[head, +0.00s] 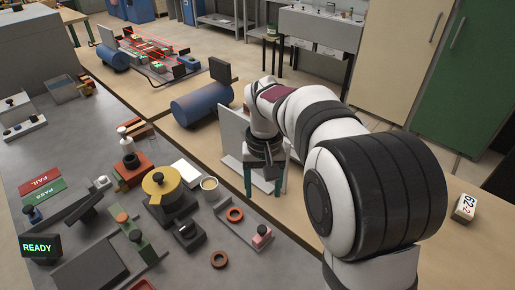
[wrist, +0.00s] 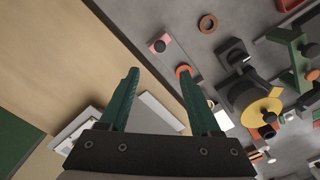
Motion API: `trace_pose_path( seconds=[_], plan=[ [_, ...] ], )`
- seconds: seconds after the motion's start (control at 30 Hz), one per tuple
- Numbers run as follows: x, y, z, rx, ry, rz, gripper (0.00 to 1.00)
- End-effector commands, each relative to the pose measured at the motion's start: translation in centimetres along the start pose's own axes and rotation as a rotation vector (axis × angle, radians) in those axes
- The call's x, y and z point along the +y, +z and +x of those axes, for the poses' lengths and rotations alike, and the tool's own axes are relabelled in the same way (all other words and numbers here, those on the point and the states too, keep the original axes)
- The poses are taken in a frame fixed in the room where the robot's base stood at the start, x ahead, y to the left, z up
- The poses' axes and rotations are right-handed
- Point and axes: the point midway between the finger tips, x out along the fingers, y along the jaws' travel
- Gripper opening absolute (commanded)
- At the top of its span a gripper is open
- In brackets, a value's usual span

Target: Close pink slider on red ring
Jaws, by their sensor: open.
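The pink slider (head: 261,237), a small block with a dark knob, sits at the near end of a grey rail plate (head: 247,236) in the head view. The red ring (head: 235,215) lies toward the other end of that plate, with a gap between them. In the wrist view the pink slider (wrist: 154,37) is beyond my fingertips, and the red ring (wrist: 183,71) is partly hidden behind one finger. My gripper (head: 263,190) is open and empty, with teal fingers pointing down, above the bench edge to the right of the plate. It also shows in the wrist view (wrist: 158,72).
A second, brownish ring (head: 219,260) lies loose on the grey bench. A yellow-topped round fixture (head: 162,183), a dark block (head: 188,235) and a cup (head: 209,184) stand left of the plate. A white panel (head: 234,140) stands close beside my gripper.

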Motion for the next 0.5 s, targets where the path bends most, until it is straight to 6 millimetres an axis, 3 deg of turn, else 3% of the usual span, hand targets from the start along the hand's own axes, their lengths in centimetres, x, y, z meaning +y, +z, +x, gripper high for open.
trace_pose_path(
  seconds=[0.17,0.5],
  plan=[
    [0.0,-0.1,3.4,-0.004,0.002,-0.003,0.64],
    [0.0,0.0,13.0,-0.002,0.001,0.001,0.64]
  ],
)
